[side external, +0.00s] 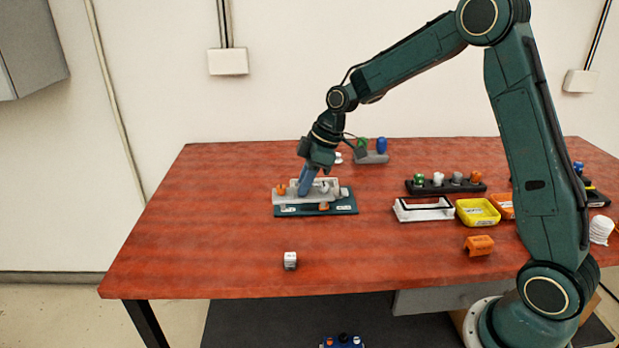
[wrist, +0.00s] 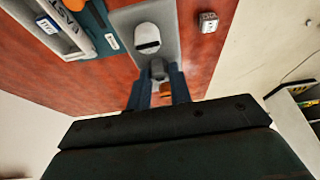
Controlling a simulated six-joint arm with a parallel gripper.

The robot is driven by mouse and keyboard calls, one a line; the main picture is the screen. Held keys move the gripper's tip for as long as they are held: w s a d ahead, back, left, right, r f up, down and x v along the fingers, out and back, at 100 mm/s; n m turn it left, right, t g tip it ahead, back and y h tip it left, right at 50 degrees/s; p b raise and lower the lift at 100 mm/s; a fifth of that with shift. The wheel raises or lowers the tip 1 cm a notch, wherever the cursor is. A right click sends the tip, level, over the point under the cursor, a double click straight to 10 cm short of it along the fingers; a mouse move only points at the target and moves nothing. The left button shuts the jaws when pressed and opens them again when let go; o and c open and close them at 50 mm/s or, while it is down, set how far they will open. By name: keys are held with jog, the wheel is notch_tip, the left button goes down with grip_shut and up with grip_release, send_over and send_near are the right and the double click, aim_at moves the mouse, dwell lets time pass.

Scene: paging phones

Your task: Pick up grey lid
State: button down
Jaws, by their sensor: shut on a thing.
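The grey lid (side external: 322,196) is a flat light-grey plate over the teal base (side external: 345,210) at the middle left of the table. In the wrist view the lid (wrist: 170,35) runs up from between the fingers and carries a white rounded piece with a dark slot. My gripper (side external: 302,192) points down at the lid. In the wrist view its blue fingers (wrist: 158,72) are shut on a small grey raised part of the lid. An orange part shows behind the fingers. I cannot tell whether the lid rests on the base or is slightly raised.
A small white cube (side external: 290,261) lies in front. To the right are a white tray with a black frame (side external: 422,215), a yellow bin (side external: 478,212), an orange piece (side external: 479,245) and a black rack (side external: 445,187). A grey block (side external: 371,157) stands behind. The front left is clear.

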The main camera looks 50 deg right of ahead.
notch_tip(320, 180, up, 10)
jog(key=shift+r, duration=0.25)
dwell(0.6)
